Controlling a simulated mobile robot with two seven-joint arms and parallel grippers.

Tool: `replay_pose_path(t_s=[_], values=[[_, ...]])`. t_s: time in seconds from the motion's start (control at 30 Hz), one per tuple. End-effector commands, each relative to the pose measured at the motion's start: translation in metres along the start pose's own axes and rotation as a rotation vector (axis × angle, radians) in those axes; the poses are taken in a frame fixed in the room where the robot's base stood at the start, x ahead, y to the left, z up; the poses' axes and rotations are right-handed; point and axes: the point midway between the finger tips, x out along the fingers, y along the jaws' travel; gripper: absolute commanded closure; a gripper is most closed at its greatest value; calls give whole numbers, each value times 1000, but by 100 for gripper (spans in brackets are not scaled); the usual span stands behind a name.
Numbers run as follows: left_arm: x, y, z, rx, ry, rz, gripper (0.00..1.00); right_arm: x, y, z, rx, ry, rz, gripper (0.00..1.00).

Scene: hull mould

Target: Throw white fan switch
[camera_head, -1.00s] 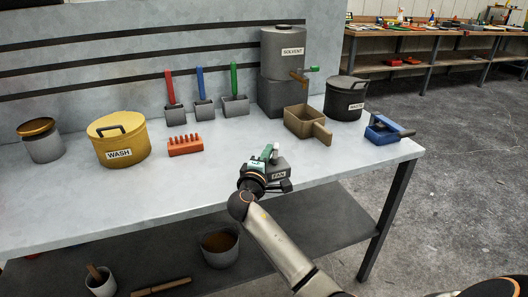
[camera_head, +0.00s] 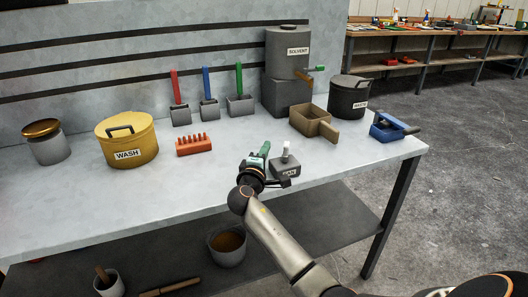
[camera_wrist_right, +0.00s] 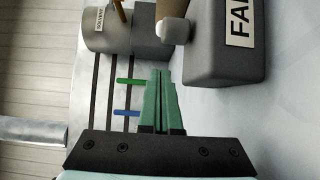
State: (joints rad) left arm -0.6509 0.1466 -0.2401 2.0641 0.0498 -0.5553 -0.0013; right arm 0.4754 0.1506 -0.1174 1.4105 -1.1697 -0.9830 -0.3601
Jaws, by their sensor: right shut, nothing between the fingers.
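The fan switch is a small dark grey box (camera_head: 286,168) with a FAN label, near the front edge of the bench. Its white lever (camera_head: 286,149) stands nearly upright on top. My right gripper (camera_head: 265,149), with green fingers, is just left of the box, apart from the lever. It is shut and empty. In the right wrist view the shut green fingers (camera_wrist_right: 160,78) point up the picture. The white lever (camera_wrist_right: 174,32) is ahead and slightly right of their tips, and the box (camera_wrist_right: 215,65) is to the right. My left gripper is out of view.
Behind are an orange rack (camera_head: 194,146), a tan scoop-like box (camera_head: 310,119) and the solvent tank (camera_head: 287,70). A blue tool holder (camera_head: 386,128) stands at the bench's right end, the yellow wash pot (camera_head: 130,140) at left.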

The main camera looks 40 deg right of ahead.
Motion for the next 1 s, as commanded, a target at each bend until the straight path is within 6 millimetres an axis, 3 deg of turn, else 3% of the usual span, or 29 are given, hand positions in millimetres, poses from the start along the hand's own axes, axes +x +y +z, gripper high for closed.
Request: replay_pose_path(t_s=[0.07,0.1,0.3,0.5,1.0], values=[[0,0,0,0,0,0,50,2,0,1,0,-1,0,100],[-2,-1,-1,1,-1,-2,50,-13,-1,-3,1,5,-3,100],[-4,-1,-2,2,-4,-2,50,-60,-1,-9,2,3,-3,100],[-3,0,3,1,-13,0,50,-88,-1,-13,0,1,-2,100],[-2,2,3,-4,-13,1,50,-97,0,-14,0,0,-1,100]])
